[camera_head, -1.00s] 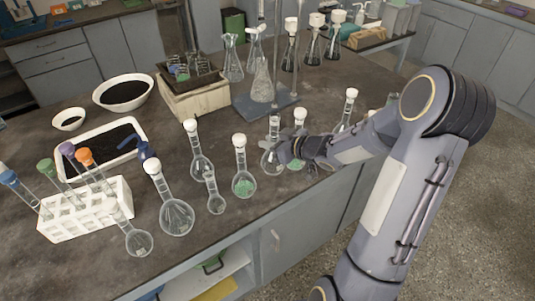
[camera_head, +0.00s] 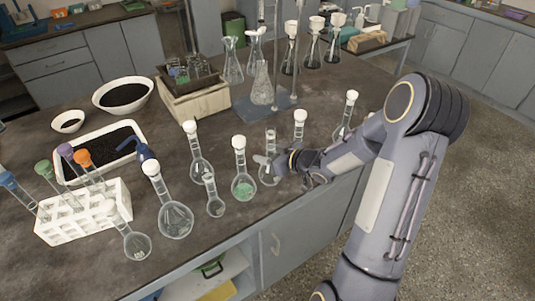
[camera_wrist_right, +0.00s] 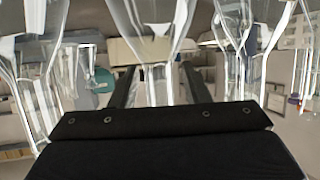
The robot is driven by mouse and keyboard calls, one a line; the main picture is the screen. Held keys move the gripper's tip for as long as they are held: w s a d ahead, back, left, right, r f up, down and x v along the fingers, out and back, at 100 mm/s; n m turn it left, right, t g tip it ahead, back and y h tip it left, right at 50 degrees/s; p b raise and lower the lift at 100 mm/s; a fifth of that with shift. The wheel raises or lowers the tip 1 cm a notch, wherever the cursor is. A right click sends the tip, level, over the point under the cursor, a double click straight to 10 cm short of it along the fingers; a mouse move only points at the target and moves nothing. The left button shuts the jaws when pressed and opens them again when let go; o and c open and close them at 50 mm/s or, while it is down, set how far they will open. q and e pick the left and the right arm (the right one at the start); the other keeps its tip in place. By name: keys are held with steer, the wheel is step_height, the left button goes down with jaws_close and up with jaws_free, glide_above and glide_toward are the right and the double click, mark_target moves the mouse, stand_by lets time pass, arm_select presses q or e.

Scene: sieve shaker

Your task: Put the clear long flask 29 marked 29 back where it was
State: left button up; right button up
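The clear long flask (camera_head: 268,174) is uncapped and upright in the row of flasks near the counter's front edge. I cannot tell if its base touches the counter, and its 29 mark is too small to read. My right gripper (camera_head: 265,161) is at its neck, reaching in from the right, and seems shut on it. In the right wrist view, the flask's neck (camera_wrist_right: 158,85) stands between the two dark fingers, with its bulb at the top of the picture. My left gripper is not in view.
A capped flask with green contents (camera_head: 243,186) stands close on the left, another capped flask (camera_head: 299,118) close on the right. More flasks and a white tube rack (camera_head: 85,212) stand farther left. A stand base (camera_head: 255,112) is behind; bare counter lies between.

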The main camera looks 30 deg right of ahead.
steer(key=shift+r, duration=0.1)
steer(key=shift+r, duration=0.2)
steer(key=s+d+r+m+g+h+p, duration=0.1)
steer(key=s+d+r+m+h, duration=0.15)
steer(key=s+r, duration=0.4)
steer(key=s+d+r+m+g+h+p, duration=0.1)
steer(key=s+d+r+m+h, duration=0.1)
steer(key=s+r+h, duration=0.4)
steer(key=s+a+f+g+y, duration=0.1)
steer(key=s+a+g+y, duration=0.4)
steer(key=s+a, duration=1.1)
steer(key=m+y, duration=0.1)
steer(key=y, duration=0.1)
steer(key=shift+s+f+y, duration=0.3)
steer(key=shift+y, duration=0.05)
